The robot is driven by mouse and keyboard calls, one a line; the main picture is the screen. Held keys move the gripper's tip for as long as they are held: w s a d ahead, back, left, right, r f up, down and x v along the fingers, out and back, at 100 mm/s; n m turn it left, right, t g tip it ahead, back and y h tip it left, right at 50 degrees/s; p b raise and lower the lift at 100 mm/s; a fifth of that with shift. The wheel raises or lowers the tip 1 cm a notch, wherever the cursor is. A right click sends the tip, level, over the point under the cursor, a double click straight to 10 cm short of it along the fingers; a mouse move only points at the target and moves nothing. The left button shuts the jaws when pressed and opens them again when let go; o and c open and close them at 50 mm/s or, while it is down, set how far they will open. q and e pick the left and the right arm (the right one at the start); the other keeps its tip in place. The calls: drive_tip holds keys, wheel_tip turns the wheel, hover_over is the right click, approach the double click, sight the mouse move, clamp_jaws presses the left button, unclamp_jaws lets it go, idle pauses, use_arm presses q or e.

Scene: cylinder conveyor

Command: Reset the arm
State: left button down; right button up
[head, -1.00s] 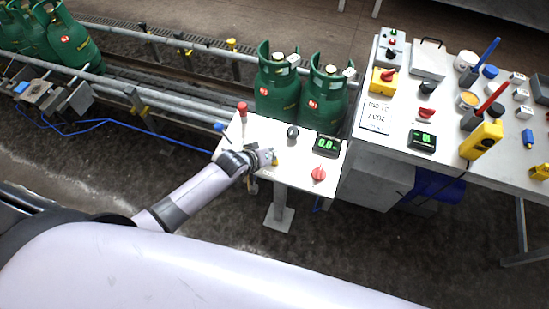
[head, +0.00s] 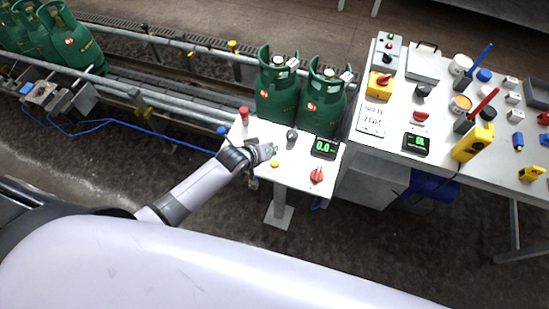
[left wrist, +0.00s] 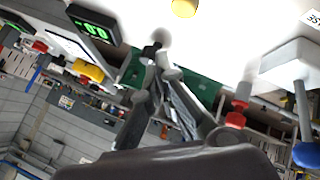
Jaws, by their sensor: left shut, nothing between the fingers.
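My left arm reaches in from the left in the head view. My left gripper (head: 270,151) is shut and empty over the left part of a small white control table (head: 297,179). It is just above a yellow button (head: 274,164) in the picture; I cannot tell its height over the table. In the left wrist view the fingers (left wrist: 157,50) are together with nothing between them. The yellow button (left wrist: 185,8) shows at the top there. My right gripper is not in view.
The table also bears a red-topped post (head: 244,114), a dark knob (head: 292,135), a green-digit display (head: 324,147) and a red knob (head: 317,175). Green gas cylinders (head: 278,92) stand behind on the conveyor (head: 185,95). A crowded workbench (head: 395,146) is at right.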

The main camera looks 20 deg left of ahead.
use_arm(q)
drive_tip(key=shift+r+p, duration=0.3)
drive_tip(key=shift+r, duration=0.3)
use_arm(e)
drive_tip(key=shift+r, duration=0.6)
use_arm(q)
drive_tip(key=shift+f, duration=0.1)
